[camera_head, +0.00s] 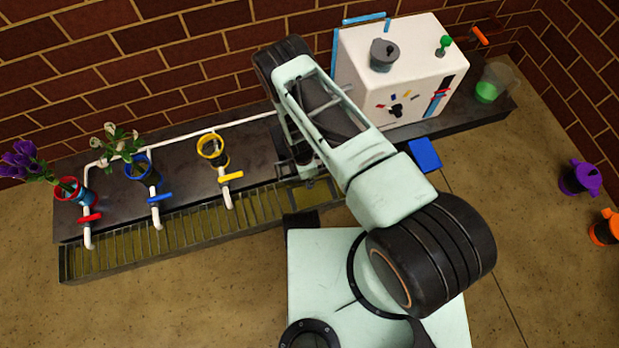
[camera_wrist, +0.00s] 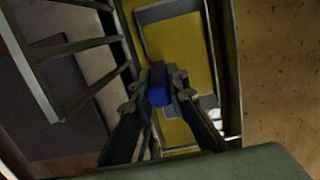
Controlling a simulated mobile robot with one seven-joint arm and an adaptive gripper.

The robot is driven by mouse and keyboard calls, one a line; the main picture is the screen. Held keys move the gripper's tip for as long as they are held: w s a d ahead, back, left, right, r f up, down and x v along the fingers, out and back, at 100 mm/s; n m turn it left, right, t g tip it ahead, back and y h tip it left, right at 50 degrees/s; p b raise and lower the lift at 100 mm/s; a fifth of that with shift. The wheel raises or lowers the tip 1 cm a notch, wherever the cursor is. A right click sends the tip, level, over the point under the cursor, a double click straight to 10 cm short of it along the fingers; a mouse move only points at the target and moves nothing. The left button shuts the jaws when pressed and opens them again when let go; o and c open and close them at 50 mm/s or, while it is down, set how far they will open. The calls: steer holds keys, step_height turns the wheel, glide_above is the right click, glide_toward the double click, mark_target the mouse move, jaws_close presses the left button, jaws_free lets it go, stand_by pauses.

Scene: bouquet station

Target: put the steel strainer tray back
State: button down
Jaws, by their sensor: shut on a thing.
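My gripper (camera_wrist: 158,90) points down over the yellow-floored drain channel (camera_wrist: 184,55) in the wrist view. Its fingers are closed around a small blue piece (camera_wrist: 158,97), which looks like a handle. A thin grey steel frame (camera_wrist: 142,38) lies beside it over the yellow floor; it seems to be part of the strainer tray, but I cannot tell how it sits. In the head view my gripper (camera_head: 304,168) is at the right part of the slatted channel (camera_head: 160,233), mostly behind my arm. The tray is not clearly visible there.
Red (camera_head: 67,189), blue (camera_head: 138,167) and yellow (camera_head: 212,149) cups stand on the counter behind white taps. A white box (camera_head: 400,70) stands at right, with a blue block (camera_head: 424,154) in front. Purple (camera_head: 579,178) and orange (camera_head: 606,228) containers are at far right.

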steer(key=shift+f, duration=0.15)
steer(key=c, duration=1.9)
jaws_free()
step_height(320, 180, up, 12)
steer(key=a+p, duration=0.1)
steer(key=p, duration=0.3)
steer(key=shift+s+a+r, duration=0.15)
steer(key=shift+a+r, duration=0.05)
